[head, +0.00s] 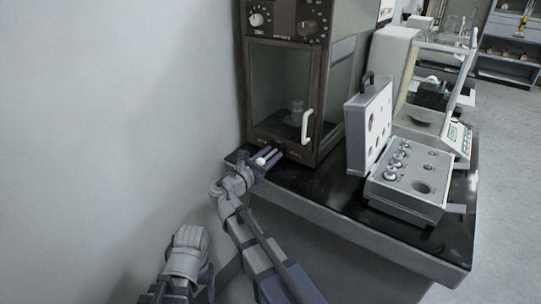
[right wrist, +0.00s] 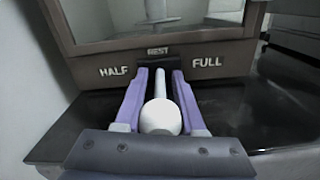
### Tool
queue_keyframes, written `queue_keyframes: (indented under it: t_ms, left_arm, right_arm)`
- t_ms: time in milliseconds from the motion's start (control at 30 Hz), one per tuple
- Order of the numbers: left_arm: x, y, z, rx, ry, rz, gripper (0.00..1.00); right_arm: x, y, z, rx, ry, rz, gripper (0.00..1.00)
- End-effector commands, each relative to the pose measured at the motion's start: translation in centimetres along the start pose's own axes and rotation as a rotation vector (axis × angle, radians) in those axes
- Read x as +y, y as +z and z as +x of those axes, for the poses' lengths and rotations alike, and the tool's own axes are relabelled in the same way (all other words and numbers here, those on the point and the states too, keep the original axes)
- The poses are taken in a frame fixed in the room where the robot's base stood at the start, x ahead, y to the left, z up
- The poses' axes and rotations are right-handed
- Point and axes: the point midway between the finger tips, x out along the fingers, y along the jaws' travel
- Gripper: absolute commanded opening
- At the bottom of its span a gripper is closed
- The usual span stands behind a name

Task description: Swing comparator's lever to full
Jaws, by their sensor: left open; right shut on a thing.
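The comparator (head: 283,135) is a dark brown cabinet with a glass door, standing against the wall on the black-topped table. Its lever, a pale rod ending in a white ball knob (right wrist: 161,117), comes out under the front. In the right wrist view the rod points at the middle REST mark, with HALF to its left and FULL to its right. My right gripper (head: 268,158) is shut on the lever, its purple fingers on either side of rod and knob. My left gripper (head: 190,238) is low at the left, away from the table, with its fingertips hidden.
An open weight case (head: 404,208) with upright lid (head: 369,125) stands right of the comparator. A balance (head: 448,140) is behind it. A plain wall is on the left.

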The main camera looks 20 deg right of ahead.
Motion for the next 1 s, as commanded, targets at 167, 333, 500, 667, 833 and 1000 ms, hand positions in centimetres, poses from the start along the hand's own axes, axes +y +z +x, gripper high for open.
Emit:
queue_keyframes:
  t_ms: [167,333,500,667,833,1000]
  left_arm:
    - [0.0,0.0,0.0,0.000,0.000,0.000,0.71]
    - [0.0,0.0,0.0,0.000,0.000,0.000,0.71]
    - [0.0,0.0,0.0,0.000,0.000,0.000,0.71]
    - [0.0,0.0,0.0,0.000,0.000,0.000,0.71]
    - [0.0,0.0,0.0,0.000,0.000,0.000,0.71]
    - [0.0,0.0,0.0,0.000,0.000,0.000,0.71]
  right_arm:
    - [0.0,0.0,0.0,0.001,0.000,0.000,0.00]
    - [-0.1,0.0,0.0,0.001,0.002,0.000,0.00]
    - [-0.8,0.1,-0.1,0.017,0.080,0.000,0.00]
    - [-1.1,0.2,0.1,0.036,0.181,0.000,0.00]
    - [-1.1,0.2,0.1,0.048,0.239,0.000,0.00]
    - [-0.9,0.2,0.1,0.049,0.246,0.000,0.00]
